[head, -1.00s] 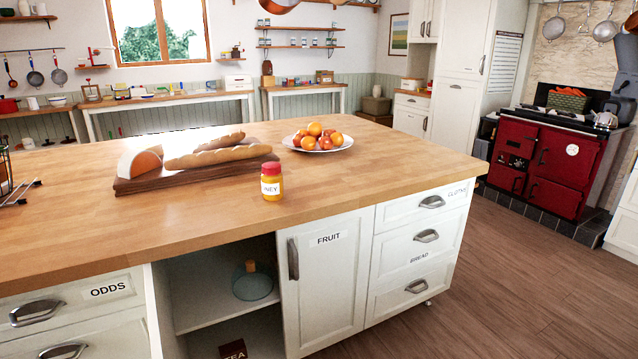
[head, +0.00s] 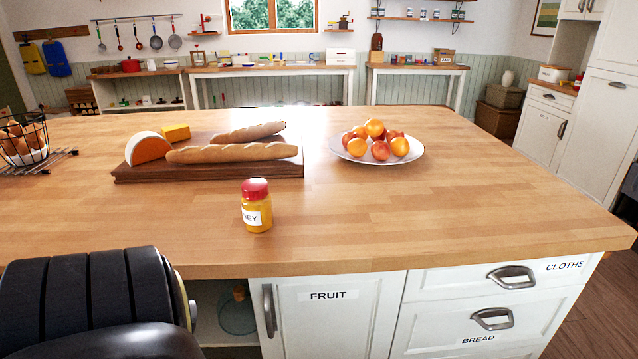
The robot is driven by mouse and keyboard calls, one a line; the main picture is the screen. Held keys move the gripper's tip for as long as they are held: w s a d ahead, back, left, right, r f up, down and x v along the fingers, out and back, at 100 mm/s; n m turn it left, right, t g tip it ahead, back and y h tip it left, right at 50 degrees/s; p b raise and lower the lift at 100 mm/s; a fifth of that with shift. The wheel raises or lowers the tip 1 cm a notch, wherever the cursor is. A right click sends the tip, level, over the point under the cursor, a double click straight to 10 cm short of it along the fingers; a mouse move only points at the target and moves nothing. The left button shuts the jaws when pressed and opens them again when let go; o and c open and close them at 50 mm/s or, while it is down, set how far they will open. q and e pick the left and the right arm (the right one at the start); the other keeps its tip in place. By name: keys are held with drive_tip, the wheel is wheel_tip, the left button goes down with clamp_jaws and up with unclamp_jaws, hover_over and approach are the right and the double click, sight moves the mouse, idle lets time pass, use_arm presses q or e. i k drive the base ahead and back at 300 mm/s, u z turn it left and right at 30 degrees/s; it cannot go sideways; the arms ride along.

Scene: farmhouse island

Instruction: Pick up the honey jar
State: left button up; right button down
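The honey jar (head: 257,208) stands upright on the wooden island top (head: 420,215), near its front edge. It is a yellow jar with a red lid and a white label partly reading "HONEY". A black part of my arm shows at the lower left, in front of the island and apart from the jar. Neither of my grippers shows in the head view, so their state is hidden.
Behind the jar, a wooden board (head: 135,173) holds baguettes (head: 232,152) and cheese (head: 148,148). A plate (head: 413,155) of fruit stands to its right. A wire basket (head: 24,145) is at the far left. The island top right of the jar is clear.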

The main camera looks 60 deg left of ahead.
sight(257, 214)
drive_tip(key=i, duration=0.35)
drive_tip(key=u, duration=0.9)
